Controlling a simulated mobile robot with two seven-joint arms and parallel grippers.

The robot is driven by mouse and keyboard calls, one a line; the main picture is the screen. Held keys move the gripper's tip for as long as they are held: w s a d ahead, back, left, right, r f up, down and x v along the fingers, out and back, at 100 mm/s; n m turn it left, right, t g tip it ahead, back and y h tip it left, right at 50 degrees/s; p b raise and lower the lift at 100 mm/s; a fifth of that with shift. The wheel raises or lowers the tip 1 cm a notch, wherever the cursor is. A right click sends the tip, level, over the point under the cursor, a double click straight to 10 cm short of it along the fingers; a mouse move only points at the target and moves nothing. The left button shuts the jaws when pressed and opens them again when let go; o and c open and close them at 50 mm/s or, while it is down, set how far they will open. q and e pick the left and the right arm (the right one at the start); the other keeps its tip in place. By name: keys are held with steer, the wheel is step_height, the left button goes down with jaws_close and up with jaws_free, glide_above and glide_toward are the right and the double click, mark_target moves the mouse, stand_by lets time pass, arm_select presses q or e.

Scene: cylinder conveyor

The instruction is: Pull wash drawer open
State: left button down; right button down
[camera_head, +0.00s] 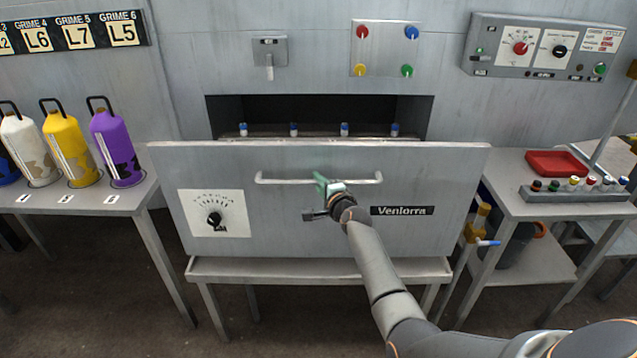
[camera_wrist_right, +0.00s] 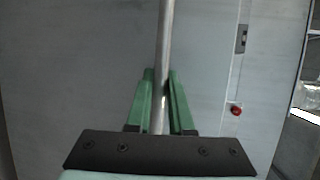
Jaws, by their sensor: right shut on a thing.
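The wash drawer (camera_head: 300,225) is a wide grey front panel with a dial at its left and a "Venlorra" label. Its top edge stands out from the machine, with a dark opening visible behind it. A pale horizontal bar handle (camera_head: 280,181) runs across its upper part. My right gripper (camera_head: 321,184) is at the middle of the handle. In the right wrist view the handle bar (camera_wrist_right: 164,60) runs between the two green fingers (camera_wrist_right: 160,100), which are shut on it. My left gripper is not in view.
Several blue-capped pegs (camera_head: 294,130) stand in the opening behind the drawer front. A side table with coloured bottles (camera_head: 115,148) is at the left. A table with a red tray (camera_head: 556,163) is at the right. A low ledge (camera_head: 320,268) lies beneath the drawer.

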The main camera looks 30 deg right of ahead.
steer(key=c, duration=0.8)
jaws_free()
steer(key=shift+s, duration=0.1)
steer(key=shift+s+a+r, duration=0.1)
steer(key=shift+s, duration=0.2)
steer(key=p+v, duration=0.2)
steer(key=v, duration=0.9)
steer(key=shift+s, duration=0.35)
steer(key=s+a+f+n+g+y, duration=0.1)
steer(key=s+a+f+n+g, duration=0.1)
steer(key=s+a+f+n, duration=0.4)
steer(key=s+a+f+n+g+y, duration=0.2)
steer(key=s+a+f+n, duration=0.5)
steer(key=s, duration=0.5)
steer(key=s+a+f+n+g+y, duration=0.2)
steer(key=s+a+f+n, duration=0.5)
steer(key=s+n, duration=0.2)
steer(key=shift+s+a+n+g, duration=0.3)
steer(key=shift+s+n, duration=0.1)
steer(key=shift+s, duration=0.15)
